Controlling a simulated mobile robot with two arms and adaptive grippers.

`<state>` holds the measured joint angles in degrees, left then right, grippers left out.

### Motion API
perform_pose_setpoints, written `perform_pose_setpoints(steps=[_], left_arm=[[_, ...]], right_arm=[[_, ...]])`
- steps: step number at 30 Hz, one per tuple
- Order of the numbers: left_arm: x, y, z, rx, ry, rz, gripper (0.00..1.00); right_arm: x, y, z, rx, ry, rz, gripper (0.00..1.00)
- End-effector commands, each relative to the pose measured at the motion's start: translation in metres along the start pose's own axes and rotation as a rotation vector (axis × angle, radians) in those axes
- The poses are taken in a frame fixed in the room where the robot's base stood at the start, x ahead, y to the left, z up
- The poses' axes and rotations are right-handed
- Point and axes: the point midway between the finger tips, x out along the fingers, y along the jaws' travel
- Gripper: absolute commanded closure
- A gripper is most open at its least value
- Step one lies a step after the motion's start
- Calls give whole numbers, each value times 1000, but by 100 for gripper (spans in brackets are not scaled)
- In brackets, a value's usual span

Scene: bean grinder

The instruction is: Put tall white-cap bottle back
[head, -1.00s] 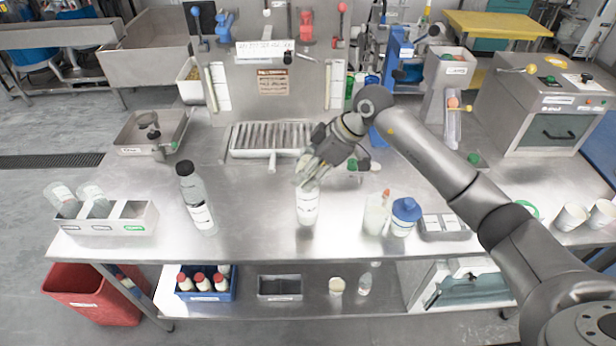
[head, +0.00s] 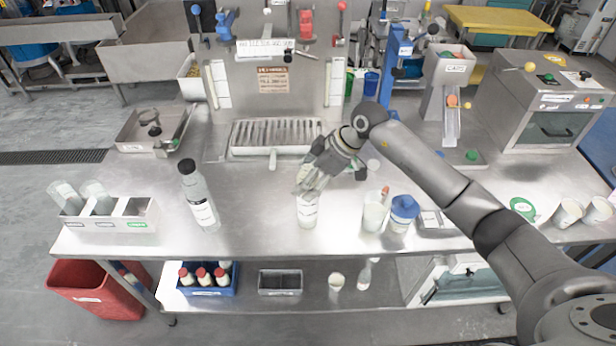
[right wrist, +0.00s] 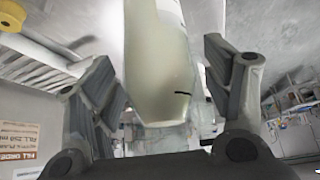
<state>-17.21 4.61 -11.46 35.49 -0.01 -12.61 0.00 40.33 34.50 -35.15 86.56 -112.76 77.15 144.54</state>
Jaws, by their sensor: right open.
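A pale bottle with a white label (head: 307,212) stands upright on the steel table, front centre. Its top is hidden behind my right gripper (head: 308,184) in the head view, so I cannot see its cap there. My right gripper is open, reaching in from the right at the bottle's upper part. In the right wrist view, a pale translucent bottle body (right wrist: 158,65) lies between the two spread fingers of the gripper (right wrist: 160,105). Contact with the fingers is not clear. My left gripper is not in view.
A dark-capped bottle (head: 199,196) stands to the left, beside a white compartment rack (head: 118,222). A pale container (head: 374,214) and a blue-lidded jar (head: 402,213) stand close on the right. A slatted tray (head: 250,138) lies behind. The table between the dark-capped bottle and the pale bottle is clear.

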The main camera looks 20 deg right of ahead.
Motion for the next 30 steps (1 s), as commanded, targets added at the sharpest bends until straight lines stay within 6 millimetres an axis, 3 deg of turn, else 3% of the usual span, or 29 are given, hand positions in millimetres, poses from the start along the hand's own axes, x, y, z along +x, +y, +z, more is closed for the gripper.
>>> perform_pose_setpoints(steps=[8, 21, 30], left_arm=[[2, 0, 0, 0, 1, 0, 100], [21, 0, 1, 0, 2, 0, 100], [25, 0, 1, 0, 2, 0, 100]], right_arm=[[-10, 1, -1, -2, 1, 2, 27], [-97, 1, 0, -1, -1, 4, 27], [-122, 0, -2, -1, 0, 1, 27]])
